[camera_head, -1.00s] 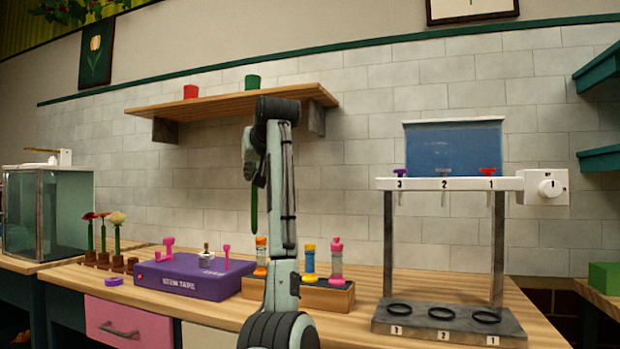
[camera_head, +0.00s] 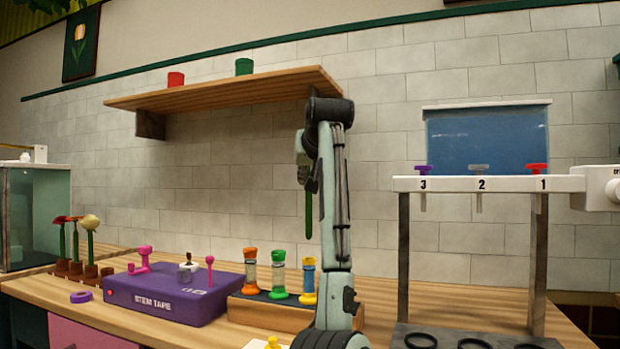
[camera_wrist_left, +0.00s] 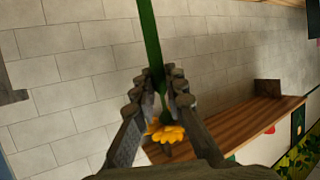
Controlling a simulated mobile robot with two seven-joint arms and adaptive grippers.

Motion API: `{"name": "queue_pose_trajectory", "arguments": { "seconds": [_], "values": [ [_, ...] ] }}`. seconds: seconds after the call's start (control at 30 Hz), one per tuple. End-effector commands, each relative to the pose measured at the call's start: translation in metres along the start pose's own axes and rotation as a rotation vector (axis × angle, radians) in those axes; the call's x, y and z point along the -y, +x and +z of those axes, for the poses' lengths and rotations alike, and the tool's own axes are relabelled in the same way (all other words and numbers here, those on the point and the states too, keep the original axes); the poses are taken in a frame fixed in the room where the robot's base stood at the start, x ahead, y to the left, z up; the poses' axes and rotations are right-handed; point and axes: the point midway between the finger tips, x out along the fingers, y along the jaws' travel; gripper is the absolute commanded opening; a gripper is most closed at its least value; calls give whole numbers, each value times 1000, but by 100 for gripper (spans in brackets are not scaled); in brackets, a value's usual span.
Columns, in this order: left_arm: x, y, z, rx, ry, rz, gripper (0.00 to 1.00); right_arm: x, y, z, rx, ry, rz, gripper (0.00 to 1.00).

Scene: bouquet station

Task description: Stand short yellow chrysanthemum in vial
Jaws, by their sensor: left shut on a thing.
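My left gripper (camera_head: 304,160) is raised in front of the tiled wall, below the right part of the shelf. It is shut on the green stem (camera_head: 308,215) of the yellow chrysanthemum, which hangs down from the jaws. In the left wrist view the yellow flower head (camera_wrist_left: 166,133) shows between the fingers (camera_wrist_left: 160,84), with the stem running out past the tips. Vials with an orange cap (camera_head: 250,255), a green cap (camera_head: 278,257) and a yellow base (camera_head: 309,265) stand upright in a wooden rack (camera_head: 262,314), apart from the stem. My right gripper is not in view.
A purple stem tape box (camera_head: 170,292) stands left of the rack. Several flowers stand in brown holders (camera_head: 75,268) at far left. A numbered dispenser frame (camera_head: 403,265) stands at right. The wooden shelf (camera_head: 230,95) overhangs the bench. A small yellow-topped object (camera_head: 272,343) shows at the bottom edge.

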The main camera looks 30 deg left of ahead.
Motion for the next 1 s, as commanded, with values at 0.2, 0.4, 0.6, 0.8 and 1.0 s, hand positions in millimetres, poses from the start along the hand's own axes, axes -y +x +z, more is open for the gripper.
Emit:
{"name": "queue_pose_trajectory", "arguments": {
  "seconds": [0.2,0.4,0.6,0.8,1.0],
  "values": [
    [0,4,9,1,1,0,0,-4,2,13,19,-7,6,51],
    [0,10,24,1,1,0,0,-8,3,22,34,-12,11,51],
    [0,14,33,-1,0,0,0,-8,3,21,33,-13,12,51],
    [0,14,35,-1,0,0,0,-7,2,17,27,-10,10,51],
    [0,14,35,-1,0,0,0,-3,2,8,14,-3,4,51]
  ]
}}
